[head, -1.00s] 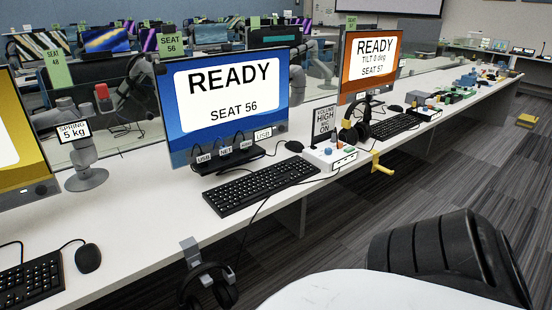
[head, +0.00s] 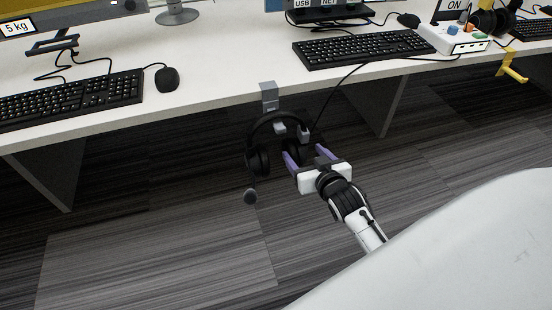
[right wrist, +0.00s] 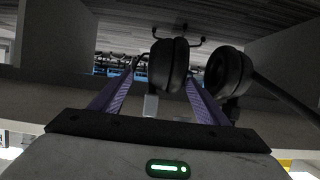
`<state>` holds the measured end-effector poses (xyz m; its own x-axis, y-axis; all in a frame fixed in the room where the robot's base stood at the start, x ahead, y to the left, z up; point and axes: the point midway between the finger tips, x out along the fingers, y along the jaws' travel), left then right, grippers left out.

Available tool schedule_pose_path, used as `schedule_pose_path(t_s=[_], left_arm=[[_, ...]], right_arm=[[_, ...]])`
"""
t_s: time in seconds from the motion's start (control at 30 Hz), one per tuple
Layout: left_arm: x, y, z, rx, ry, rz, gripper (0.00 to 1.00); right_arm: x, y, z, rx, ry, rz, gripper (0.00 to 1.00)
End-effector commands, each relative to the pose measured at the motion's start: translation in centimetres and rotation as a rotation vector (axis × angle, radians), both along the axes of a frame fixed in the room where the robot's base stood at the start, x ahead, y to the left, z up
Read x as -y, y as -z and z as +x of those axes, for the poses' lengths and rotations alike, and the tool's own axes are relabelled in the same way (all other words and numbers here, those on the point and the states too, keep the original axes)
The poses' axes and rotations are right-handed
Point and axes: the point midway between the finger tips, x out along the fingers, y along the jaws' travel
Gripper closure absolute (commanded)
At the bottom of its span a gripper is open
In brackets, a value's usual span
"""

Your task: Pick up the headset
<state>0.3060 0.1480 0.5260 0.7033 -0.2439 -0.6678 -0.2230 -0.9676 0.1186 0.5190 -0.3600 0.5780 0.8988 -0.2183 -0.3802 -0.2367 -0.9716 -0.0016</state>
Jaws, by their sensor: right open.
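A black headset (head: 258,160) hangs from a grey hook (head: 269,95) at the desk's front edge. Its headband is on top, and its microphone boom hangs at the lower left. My right gripper (head: 304,151) has purple fingers and is open, just right of and in front of the headset, at the height of its right ear cup. In the right wrist view one ear cup (right wrist: 168,65) appears between the open fingers (right wrist: 162,78), and the other cup (right wrist: 228,72) is right of the right finger. I cannot tell whether a finger touches the headset. My left gripper is not in view.
The white desk (head: 215,92) carries keyboards (head: 362,47), a mouse (head: 167,79) and a white port box (head: 452,38). A cable runs from the headset up over the desk edge. A yellow hook (head: 512,70) is on the edge at right. Open carpet lies below.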

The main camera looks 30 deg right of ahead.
Motion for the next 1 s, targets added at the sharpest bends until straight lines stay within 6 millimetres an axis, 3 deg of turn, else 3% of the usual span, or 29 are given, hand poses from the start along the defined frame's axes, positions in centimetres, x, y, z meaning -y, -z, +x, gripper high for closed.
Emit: schedule_pose_path(t_s=[0.6,0.9,1.0], left_arm=[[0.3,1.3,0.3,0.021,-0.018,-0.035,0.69],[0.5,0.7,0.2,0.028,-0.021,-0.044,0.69],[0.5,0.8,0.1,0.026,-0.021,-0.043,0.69]], right_arm=[[0.8,2.7,7.0,-0.003,-0.003,-0.002,0.31],[0.9,2.8,7.5,-0.003,-0.003,-0.001,0.31],[0.9,2.8,7.5,-0.003,-0.003,-0.001,0.45]])
